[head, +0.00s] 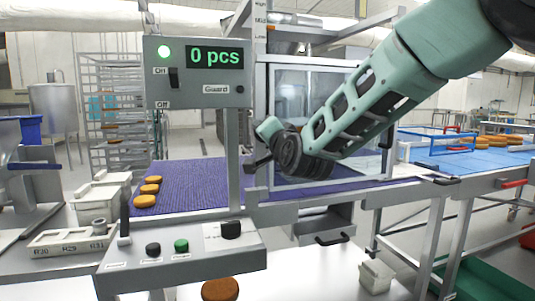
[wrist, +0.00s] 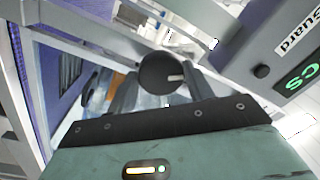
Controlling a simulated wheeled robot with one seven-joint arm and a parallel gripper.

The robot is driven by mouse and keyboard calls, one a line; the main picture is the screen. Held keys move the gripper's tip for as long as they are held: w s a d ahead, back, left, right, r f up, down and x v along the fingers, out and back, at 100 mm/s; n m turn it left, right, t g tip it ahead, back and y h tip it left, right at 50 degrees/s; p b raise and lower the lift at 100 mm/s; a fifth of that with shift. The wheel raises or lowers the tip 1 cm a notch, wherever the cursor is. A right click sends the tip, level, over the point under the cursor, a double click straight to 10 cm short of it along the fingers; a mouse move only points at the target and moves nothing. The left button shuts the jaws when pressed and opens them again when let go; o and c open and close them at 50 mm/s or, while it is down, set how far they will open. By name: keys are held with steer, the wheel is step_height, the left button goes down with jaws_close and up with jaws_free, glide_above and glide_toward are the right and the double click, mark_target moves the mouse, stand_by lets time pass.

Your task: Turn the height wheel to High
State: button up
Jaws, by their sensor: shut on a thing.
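The height wheel (wrist: 158,74) is a dark round knob with a short white mark pointing right in the wrist view. My gripper (wrist: 166,88) is shut on it, with one finger on each side. In the head view my gripper (head: 257,148) reaches the metal post beside the clear guard, and I cannot make out the wheel there. Small labels (head: 259,20) run up the post above the gripper, too small to read surely, with an orange mark beside them.
A control panel (head: 190,262) with knobs and a green button stands in front. The display box (head: 198,88) reads "0 pcs" with a green lamp. Orange rounds (head: 148,190) lie on the purple belt (head: 190,180). The clear guard (head: 310,95) stands close behind my arm.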

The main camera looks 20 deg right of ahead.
steer(key=m+b, duration=0.6)
steer(key=m, duration=0.2)
steer(key=m+h+b, duration=0.1)
steer(key=m+b, duration=0.5)
steer(key=m, duration=0.2)
steer(key=m+b, duration=0.6)
steer(key=m, duration=0.3)
steer(key=shift+r+g+h+b, duration=0.3)
steer(key=shift+h+b, duration=0.1)
steer(key=shift+m, duration=0.3)
steer(key=o, duration=1)
steer(key=shift+c, duration=0.2)
